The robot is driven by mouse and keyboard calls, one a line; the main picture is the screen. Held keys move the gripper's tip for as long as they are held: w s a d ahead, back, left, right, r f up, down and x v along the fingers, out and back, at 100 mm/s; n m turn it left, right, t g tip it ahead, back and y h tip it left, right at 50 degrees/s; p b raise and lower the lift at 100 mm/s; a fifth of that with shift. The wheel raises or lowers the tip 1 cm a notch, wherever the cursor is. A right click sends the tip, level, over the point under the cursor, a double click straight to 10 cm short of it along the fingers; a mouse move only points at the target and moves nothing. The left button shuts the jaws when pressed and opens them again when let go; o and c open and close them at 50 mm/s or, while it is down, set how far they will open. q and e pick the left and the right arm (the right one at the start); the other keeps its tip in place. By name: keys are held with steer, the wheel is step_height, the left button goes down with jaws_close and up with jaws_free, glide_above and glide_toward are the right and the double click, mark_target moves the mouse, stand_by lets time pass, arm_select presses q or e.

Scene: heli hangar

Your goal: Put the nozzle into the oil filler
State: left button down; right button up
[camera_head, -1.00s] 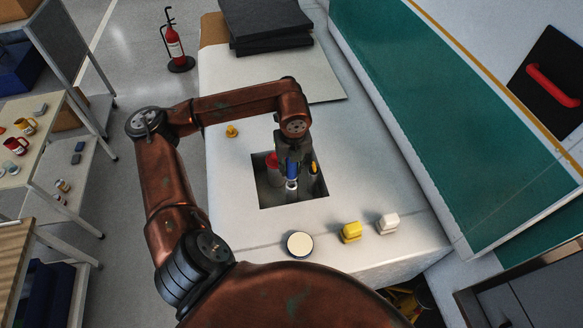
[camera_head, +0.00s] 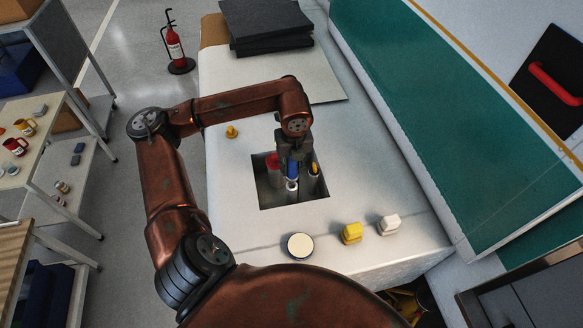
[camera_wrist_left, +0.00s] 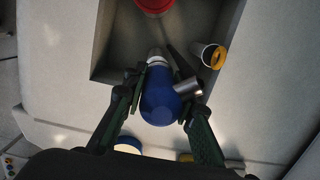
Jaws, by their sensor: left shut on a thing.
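My left gripper (camera_head: 294,152) points down over the square recess. In the left wrist view its fingers (camera_wrist_left: 158,85) are shut on the nozzle (camera_wrist_left: 160,98), a blue rounded body with a pale tip and a short metal stub. In the head view the blue of the nozzle (camera_head: 292,170) shows below the gripper, with a pale piece under it. The nozzle appears apart from that tube. My right gripper is not in view.
A red-topped fitting (camera_head: 272,162) stands in the left of the recess (camera_head: 268,203). A round cream-topped thing (camera_head: 300,246), a yellow block (camera_head: 351,233) and a white block (camera_head: 389,225) sit along the near edge. A small yellow piece (camera_head: 231,131) lies at upper left.

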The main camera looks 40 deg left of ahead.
arm_select(q)
steer(key=shift+f, duration=0.1)
steer(key=shift+f+b, duration=0.5)
steer(key=shift+b, duration=0.05)
steer(key=shift+f+b, duration=0.65)
steer(key=shift+f, duration=0.05)
steer(key=shift+f+b, duration=0.85)
steer(key=shift+f, duration=0.1)
steer(key=c, duration=1.5)
jaws_free()
steer(key=o, duration=0.5)
steer(key=shift+r, duration=0.15)
